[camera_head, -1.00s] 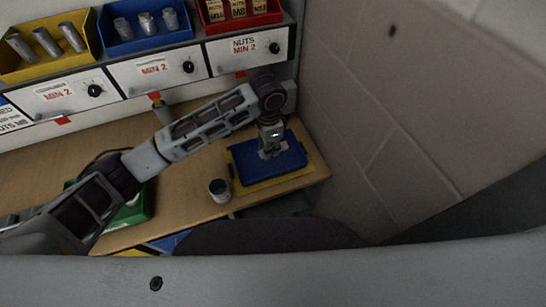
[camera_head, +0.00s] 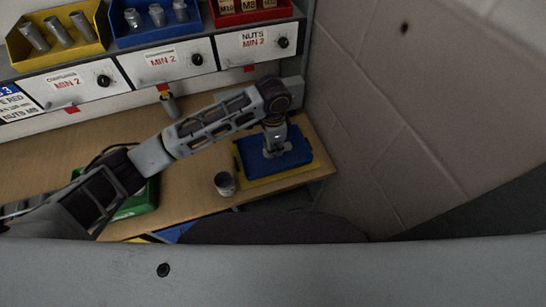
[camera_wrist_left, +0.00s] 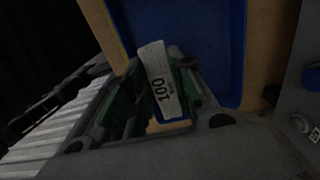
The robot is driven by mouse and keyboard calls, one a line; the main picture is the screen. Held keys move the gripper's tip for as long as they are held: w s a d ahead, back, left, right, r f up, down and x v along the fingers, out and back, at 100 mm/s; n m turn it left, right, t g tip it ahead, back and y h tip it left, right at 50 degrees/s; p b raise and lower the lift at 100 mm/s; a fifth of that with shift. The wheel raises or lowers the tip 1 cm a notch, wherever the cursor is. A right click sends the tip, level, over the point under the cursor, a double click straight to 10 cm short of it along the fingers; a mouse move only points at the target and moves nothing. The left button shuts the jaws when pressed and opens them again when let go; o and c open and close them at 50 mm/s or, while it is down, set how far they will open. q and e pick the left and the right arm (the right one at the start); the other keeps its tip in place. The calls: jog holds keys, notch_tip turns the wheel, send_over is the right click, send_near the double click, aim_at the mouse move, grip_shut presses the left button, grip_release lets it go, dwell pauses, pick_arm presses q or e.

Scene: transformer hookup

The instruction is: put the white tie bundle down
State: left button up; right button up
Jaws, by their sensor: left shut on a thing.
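My left gripper (camera_head: 273,152) is over the blue tray (camera_head: 297,155), which lies on a yellow mat at the right end of the bench. In the left wrist view, a white tie bundle (camera_wrist_left: 158,80) with "100" printed on it sits between the green-padded fingers of my left gripper (camera_wrist_left: 155,95). The gripper is shut on the bundle, above or in the blue tray (camera_wrist_left: 200,35); I cannot tell whether the bundle touches its floor. In the head view the gripper mostly hides the bundle. My right gripper is not in view.
A grey cup (camera_head: 224,183) stands left of the tray. A green box (camera_head: 135,203) lies partly behind my left arm. Above the bench (camera_head: 195,185) is a shelf with yellow, blue and red bins and labelled drawers (camera_head: 165,60). A block wall (camera_head: 385,130) stands close on the right.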

aim_at(273, 164)
pick_arm(q)
jog(key=shift+f, duration=1.9)
jog(key=shift+f+p, duration=0.3)
jog(key=shift+f, duration=1.55)
jog(key=shift+f, duration=0.15)
jog(key=o, duration=0.7)
jog(key=shift+r+b, duration=0.55)
jog(key=shift+r, duration=5.6)
